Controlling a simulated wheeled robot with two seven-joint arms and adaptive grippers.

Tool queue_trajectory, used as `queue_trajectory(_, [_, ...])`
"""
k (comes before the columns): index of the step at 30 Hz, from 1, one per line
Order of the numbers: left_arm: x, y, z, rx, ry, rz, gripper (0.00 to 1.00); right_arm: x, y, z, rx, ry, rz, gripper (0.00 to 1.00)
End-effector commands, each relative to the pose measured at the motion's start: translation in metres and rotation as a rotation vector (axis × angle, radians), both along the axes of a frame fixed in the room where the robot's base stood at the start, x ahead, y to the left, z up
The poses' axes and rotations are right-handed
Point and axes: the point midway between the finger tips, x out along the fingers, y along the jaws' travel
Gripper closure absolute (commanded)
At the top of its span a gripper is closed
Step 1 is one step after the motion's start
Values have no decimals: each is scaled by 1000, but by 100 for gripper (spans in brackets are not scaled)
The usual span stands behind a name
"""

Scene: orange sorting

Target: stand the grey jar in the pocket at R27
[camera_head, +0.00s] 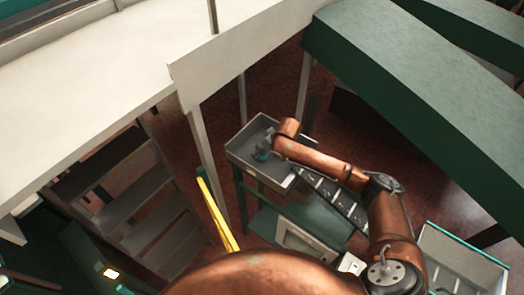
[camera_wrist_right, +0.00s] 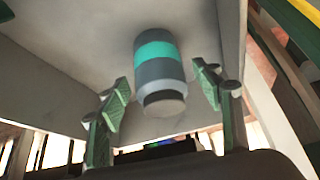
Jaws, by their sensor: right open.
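The grey jar (camera_wrist_right: 159,65), with a teal band and a dark neck, shows in the right wrist view between the two green fingers of my right gripper (camera_wrist_right: 170,95). The fingers are apart, with a gap on each side of the jar. In the head view, the jar (camera_head: 262,155) is a small grey and teal shape inside a grey bin (camera_head: 236,150), and my right arm reaches into that bin. The right fingers are hard to make out there. I cannot see a pocket marked R27. My left gripper is not in view.
The bin's walls stand close around the jar. A dark slotted rack (camera_head: 335,195) lies right of the bin, under my right arm. Another grey bin (camera_head: 455,260) is at lower right. A white beam (camera_head: 235,50) and a green slab (camera_head: 420,90) stand nearby.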

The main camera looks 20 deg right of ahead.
Motion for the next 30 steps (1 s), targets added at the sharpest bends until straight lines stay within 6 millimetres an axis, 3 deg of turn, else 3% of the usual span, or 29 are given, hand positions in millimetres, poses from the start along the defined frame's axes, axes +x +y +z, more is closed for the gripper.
queue_trajectory(9, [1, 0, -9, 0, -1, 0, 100, -29, -16, 57, -2, -3, 2, 40])
queue_trajectory(15, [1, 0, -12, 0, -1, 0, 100, -42, -22, 83, -1, -2, 0, 40])
queue_trajectory(30, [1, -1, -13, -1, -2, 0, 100, -46, -24, 91, 0, 0, 1, 40])
